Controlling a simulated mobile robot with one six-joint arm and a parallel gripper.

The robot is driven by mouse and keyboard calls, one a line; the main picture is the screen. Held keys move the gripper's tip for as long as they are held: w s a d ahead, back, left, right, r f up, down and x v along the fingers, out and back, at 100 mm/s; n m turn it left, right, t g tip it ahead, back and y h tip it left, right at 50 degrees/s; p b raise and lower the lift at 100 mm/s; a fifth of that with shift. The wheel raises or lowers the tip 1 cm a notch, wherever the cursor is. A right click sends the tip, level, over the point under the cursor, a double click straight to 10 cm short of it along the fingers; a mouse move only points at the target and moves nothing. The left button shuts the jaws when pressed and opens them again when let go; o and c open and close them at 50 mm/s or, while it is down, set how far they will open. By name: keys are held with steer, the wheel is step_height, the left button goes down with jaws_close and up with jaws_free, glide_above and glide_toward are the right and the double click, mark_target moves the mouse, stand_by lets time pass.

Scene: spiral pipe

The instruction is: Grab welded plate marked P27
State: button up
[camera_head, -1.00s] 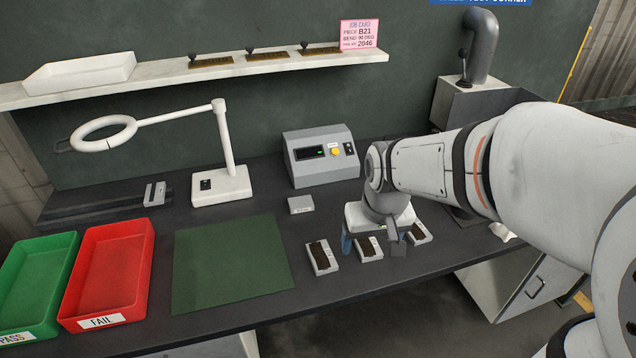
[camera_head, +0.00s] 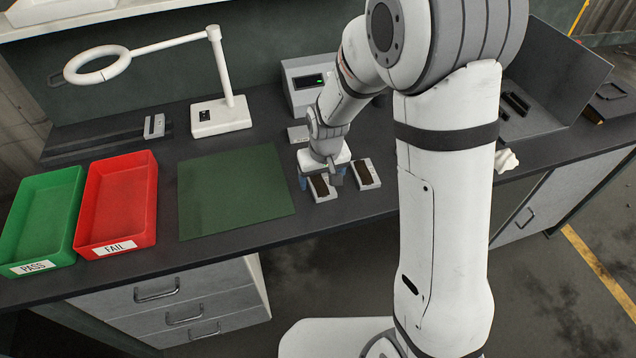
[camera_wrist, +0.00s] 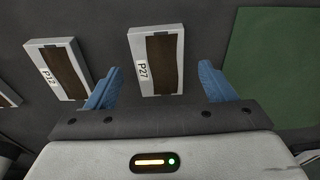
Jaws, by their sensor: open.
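The welded plate marked P27 (camera_wrist: 156,60) is a light grey plate with a dark brown strip, lying flat on the dark bench. It shows upright in the wrist view between the tips of my gripper (camera_wrist: 160,85). The gripper's blue fingers are open on either side of it, with a gap to each side. In the head view my gripper (camera_head: 320,182) is over the left plate (camera_head: 322,188), partly hiding it. The plate marked P12 (camera_wrist: 57,70) lies to the left of P27 in the wrist view.
Another plate (camera_head: 366,173) lies to the right in the head view. A green mat (camera_head: 235,190) lies left of the plates. Red FAIL (camera_head: 118,200) and green PASS (camera_head: 40,215) trays stand further left. A grey box with a display (camera_head: 300,85) stands behind, and a lamp (camera_head: 220,115) beyond the mat.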

steer(key=shift+w+f, duration=0.15)
steer(key=shift+f, duration=0.7)
steer(key=shift+r, duration=0.1)
steer(key=c, duration=1.5)
